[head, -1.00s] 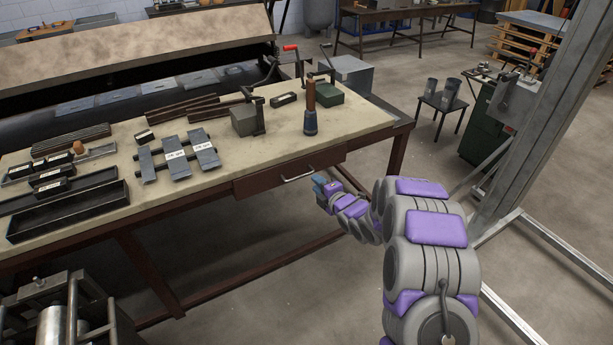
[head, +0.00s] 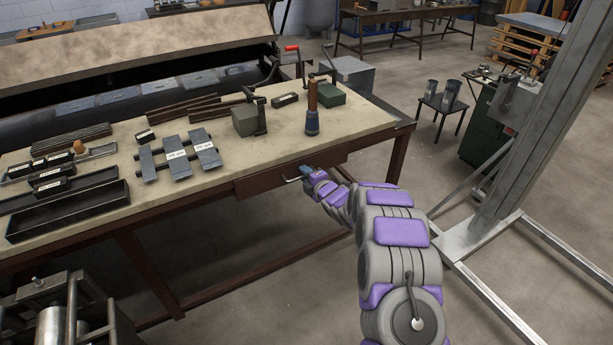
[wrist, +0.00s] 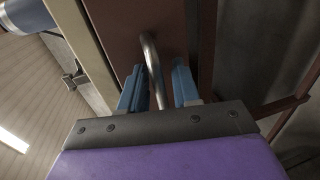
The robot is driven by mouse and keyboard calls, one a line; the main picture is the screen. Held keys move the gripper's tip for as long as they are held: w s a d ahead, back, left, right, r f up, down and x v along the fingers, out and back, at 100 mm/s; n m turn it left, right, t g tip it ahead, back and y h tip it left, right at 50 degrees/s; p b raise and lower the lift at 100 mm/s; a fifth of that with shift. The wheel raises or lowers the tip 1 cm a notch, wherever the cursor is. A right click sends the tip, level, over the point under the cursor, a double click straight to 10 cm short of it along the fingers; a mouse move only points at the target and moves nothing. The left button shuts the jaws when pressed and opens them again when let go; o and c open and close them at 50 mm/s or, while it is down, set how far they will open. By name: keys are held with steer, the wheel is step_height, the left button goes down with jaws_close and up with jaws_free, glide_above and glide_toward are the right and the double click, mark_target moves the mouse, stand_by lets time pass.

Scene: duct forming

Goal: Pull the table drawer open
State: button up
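The table drawer (head: 255,185) is a dark brown front under the table top, and it looks flush with the frame. Its curved metal handle (head: 291,180) is partly hidden by my gripper (head: 303,176) in the head view. In the wrist view the drawer front (wrist: 120,30) fills the upper middle. The handle (wrist: 152,65) runs between the two blue fingers of my gripper (wrist: 160,88). The fingers are apart, with a visible gap between the handle and the right finger. The handle is closer to the left finger.
The table top (head: 235,195) holds several metal blocks, black trays and a wooden-handled tool (head: 312,105) above the drawer. A grey steel post (head: 510,130) with floor rails stands at the right. The floor in front of the drawer is open.

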steer(key=shift+c, duration=0.4)
jaws_close()
steer(key=shift+s+d, duration=0.1)
